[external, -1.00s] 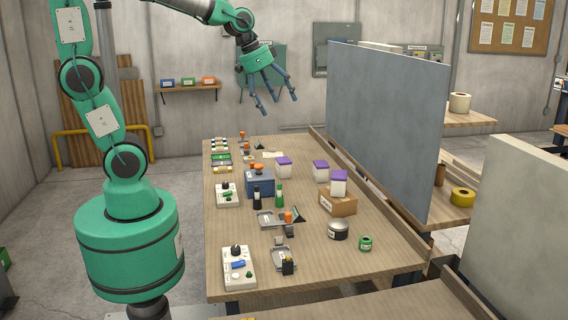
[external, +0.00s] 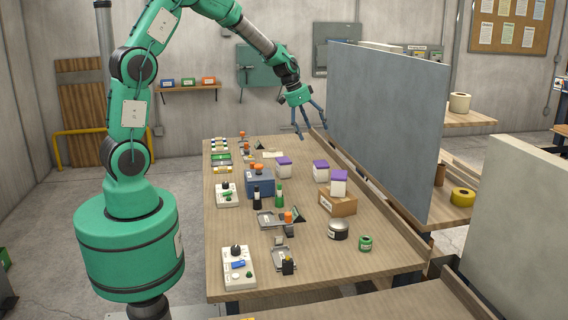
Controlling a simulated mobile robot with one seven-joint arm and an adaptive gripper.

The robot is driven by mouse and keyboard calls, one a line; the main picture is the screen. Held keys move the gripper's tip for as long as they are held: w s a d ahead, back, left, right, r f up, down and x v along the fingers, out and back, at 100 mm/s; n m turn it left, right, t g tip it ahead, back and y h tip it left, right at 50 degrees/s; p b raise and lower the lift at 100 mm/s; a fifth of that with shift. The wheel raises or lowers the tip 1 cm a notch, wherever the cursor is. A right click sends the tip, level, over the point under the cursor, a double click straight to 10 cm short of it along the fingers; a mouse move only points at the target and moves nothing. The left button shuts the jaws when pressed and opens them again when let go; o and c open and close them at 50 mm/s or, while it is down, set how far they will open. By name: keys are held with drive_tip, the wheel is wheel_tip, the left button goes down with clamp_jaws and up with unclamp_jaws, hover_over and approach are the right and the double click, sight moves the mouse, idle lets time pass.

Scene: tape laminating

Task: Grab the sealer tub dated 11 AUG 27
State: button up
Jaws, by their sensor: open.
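My gripper (external: 312,133) is open and empty, pointing down, above the table's right side near the grey panel. In the picture it is above the back tubs and touches none of them.
A grey upright panel (external: 385,130) runs along the table's right side. A blue box (external: 260,184), dark and green bottles (external: 279,196), a round tin (external: 338,230) and a small green tub (external: 365,243) stand on the table (external: 320,262). The front middle has some free room.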

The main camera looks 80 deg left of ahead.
approach(320, 163)
wheel_tip(320, 163, up, 2)
drive_tip(key=shift+s+a+r, duration=0.15)
drive_tip(key=shift+s+r, duration=0.05)
drive_tip(key=shift+s, duration=0.25)
drive_tip(key=x, duration=0.8)
drive_tip(key=shift+f+b, duration=0.1)
drive_tip(key=shift+b, duration=0.25)
drive_tip(key=shift+w+f, duration=0.1)
drive_tip(key=shift+f, duration=0.1)
drive_tip(key=shift+b+x, duration=0.3)
drive_tip(key=shift+x, duration=2.3)
drive_tip(key=shift+w+a, duration=0.1)
